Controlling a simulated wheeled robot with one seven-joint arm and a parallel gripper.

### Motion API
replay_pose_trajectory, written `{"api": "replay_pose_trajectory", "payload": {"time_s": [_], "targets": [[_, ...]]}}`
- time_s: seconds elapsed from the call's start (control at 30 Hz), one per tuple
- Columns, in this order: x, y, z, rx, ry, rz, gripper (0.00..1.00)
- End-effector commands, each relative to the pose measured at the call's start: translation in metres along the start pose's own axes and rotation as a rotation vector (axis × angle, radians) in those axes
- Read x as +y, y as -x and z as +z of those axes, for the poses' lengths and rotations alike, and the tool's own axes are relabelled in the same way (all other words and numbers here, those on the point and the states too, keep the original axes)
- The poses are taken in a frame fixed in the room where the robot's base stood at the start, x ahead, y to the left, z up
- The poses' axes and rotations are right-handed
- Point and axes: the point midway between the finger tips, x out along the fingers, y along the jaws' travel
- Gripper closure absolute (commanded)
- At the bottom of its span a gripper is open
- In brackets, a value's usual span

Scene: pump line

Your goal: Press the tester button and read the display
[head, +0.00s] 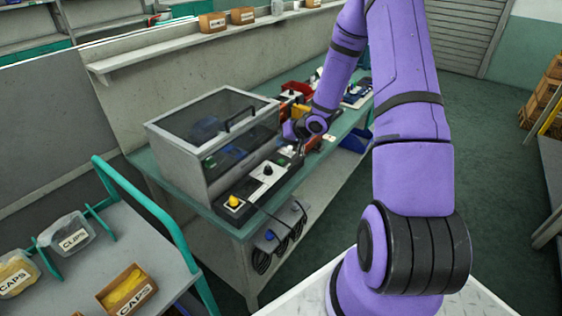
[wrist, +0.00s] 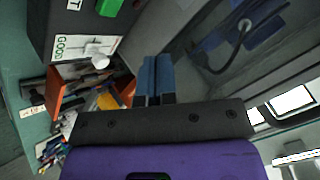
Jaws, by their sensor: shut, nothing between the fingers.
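In the wrist view, my gripper (wrist: 157,62) has its two blue fingers together and empty. To their left is a dark box face with a green button-like block (wrist: 108,7) at the top edge and a partly cut-off label ending in T. Below it is a white panel (wrist: 75,48) marked GOOD with a white knob or pointer (wrist: 97,53). The fingers look apart from both. In the head view, my wrist is over the bench beside the dark control strip (head: 251,184), which has a yellow button (head: 233,202). I cannot make out a display reading.
A grey box with a clear lid (head: 215,108) stands on the bench close to my wrist. Red and orange parts (head: 298,88) lie farther along. A cable hangs off the front edge. A cart (head: 70,290) with bins stands at lower left.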

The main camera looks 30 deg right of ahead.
Motion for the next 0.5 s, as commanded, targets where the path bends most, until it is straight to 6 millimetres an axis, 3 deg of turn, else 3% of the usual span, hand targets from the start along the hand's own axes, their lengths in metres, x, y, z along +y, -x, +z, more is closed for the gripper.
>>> {"api": "replay_pose_trajectory", "payload": {"time_s": [0.23, 0.5], "targets": [[0.015, -0.02, 0.015, -0.002, -0.001, 0.001, 1.0], [0.021, -0.029, 0.022, 0.0, 0.0, 0.0, 1.0]]}}
